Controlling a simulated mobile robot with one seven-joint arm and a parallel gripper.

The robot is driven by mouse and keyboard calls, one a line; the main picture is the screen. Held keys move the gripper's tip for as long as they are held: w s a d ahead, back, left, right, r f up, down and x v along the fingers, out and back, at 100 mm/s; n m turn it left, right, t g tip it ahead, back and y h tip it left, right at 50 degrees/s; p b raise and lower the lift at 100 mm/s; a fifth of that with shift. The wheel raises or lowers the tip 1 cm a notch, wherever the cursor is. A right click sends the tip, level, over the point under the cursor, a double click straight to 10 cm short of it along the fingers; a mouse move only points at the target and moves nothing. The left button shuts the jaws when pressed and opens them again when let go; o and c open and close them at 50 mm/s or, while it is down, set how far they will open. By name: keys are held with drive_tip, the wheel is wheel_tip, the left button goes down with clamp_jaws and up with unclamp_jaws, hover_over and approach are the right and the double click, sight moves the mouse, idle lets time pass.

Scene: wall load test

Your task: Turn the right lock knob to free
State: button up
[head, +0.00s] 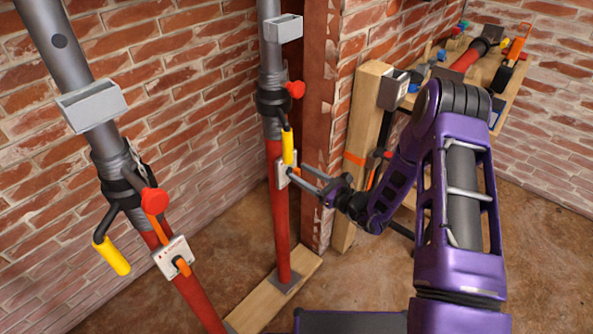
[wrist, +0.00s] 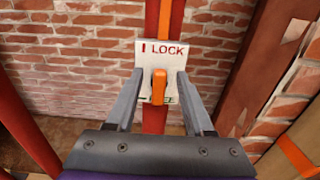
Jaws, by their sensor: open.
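The right lock knob (wrist: 159,86) is orange and stands upright on a white plate (wrist: 150,48) with red "LOCK" lettering. A bit of green marking shows low on the plate, partly hidden by the knob. My gripper (wrist: 160,74) is open, with one finger on each side of the knob and gaps between. In the head view my gripper (head: 300,178) reaches from the right to the right red prop (head: 279,225), and its fingers partly cover the plate there. I cannot tell whether the fingertips touch the plate.
A left prop (head: 197,300) has its own lock plate (head: 173,252), a red knob and a yellow handle (head: 113,256). The right prop's yellow handle (head: 287,147) hangs just above my fingers. A wooden post (head: 358,150) and a cluttered shelf (head: 510,75) stand to the right.

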drive_tip(key=shift+x, duration=1.4)
clamp_jaws()
